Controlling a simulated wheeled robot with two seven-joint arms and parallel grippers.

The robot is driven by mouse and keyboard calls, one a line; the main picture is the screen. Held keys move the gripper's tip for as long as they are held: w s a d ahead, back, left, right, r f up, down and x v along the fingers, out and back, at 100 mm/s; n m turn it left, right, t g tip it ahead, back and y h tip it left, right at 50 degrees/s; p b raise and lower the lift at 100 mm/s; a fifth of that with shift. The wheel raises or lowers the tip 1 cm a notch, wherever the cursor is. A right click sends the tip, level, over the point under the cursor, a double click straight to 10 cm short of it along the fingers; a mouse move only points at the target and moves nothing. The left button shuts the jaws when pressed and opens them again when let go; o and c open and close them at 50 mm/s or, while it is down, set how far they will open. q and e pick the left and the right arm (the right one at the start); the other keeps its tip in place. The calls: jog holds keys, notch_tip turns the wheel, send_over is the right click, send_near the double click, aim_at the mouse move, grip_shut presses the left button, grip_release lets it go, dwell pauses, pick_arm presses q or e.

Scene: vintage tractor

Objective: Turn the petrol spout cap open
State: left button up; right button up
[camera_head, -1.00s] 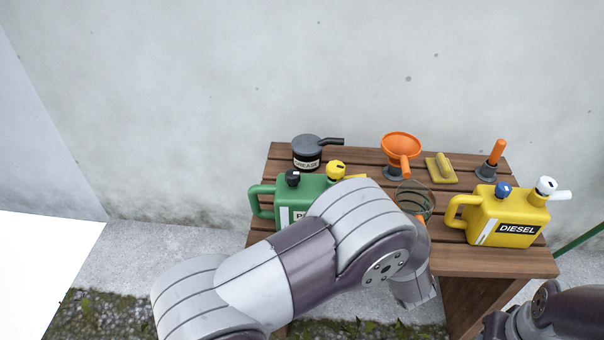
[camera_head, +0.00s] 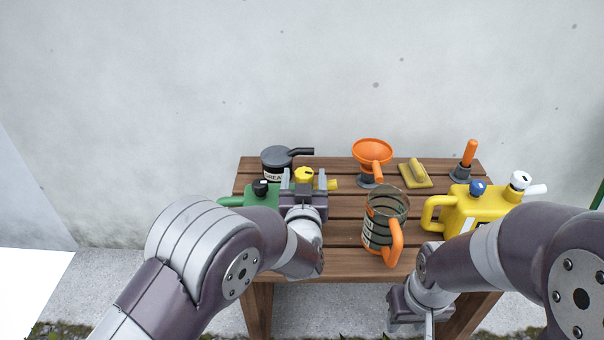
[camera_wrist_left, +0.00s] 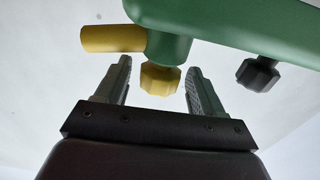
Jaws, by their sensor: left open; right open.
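The petrol can (camera_head: 233,201) is green and stands at the left of the table, mostly hidden behind my left arm. Its yellow spout cap (camera_head: 304,174) sits beside a yellow spout (camera_head: 326,184). The can has a black cap (camera_head: 261,188) to the left. My left gripper (camera_head: 303,182) is open, with its fingers on either side of the yellow cap. In the left wrist view the yellow cap (camera_wrist_left: 160,79) lies between the open fingers (camera_wrist_left: 160,88), with gaps on both sides. My right gripper (camera_head: 418,318) is low in front of the table, away from the can.
A wooden table (camera_head: 340,262) holds a grey grease pot (camera_head: 277,162), an orange funnel (camera_head: 372,152), a jug with an orange handle (camera_head: 385,216), a yellow brush-like tool (camera_head: 415,173), an orange-handled tool (camera_head: 468,155) and a yellow diesel can (camera_head: 462,208).

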aim_at(301, 170)
pick_arm(q)
jog(key=w, duration=0.3)
jog(key=shift+w, duration=0.15)
jog(key=c, duration=1)
jog(key=n+y+p, duration=0.1)
jog(key=y, duration=0.1)
jog(key=n+y+p, duration=0.1)
jog(key=shift+r+y, duration=0.4)
jog(key=shift+a+f+n+g+y+p, duration=0.15)
jog(key=shift+n+g+y+p, duration=0.15)
jog(key=shift+n+y+p, duration=0.35)
jog(key=shift+a+f+n+g+y, duration=0.2)
jog(key=shift+n+g+y, duration=0.2)
jog(key=shift+n+y, duration=0.45)
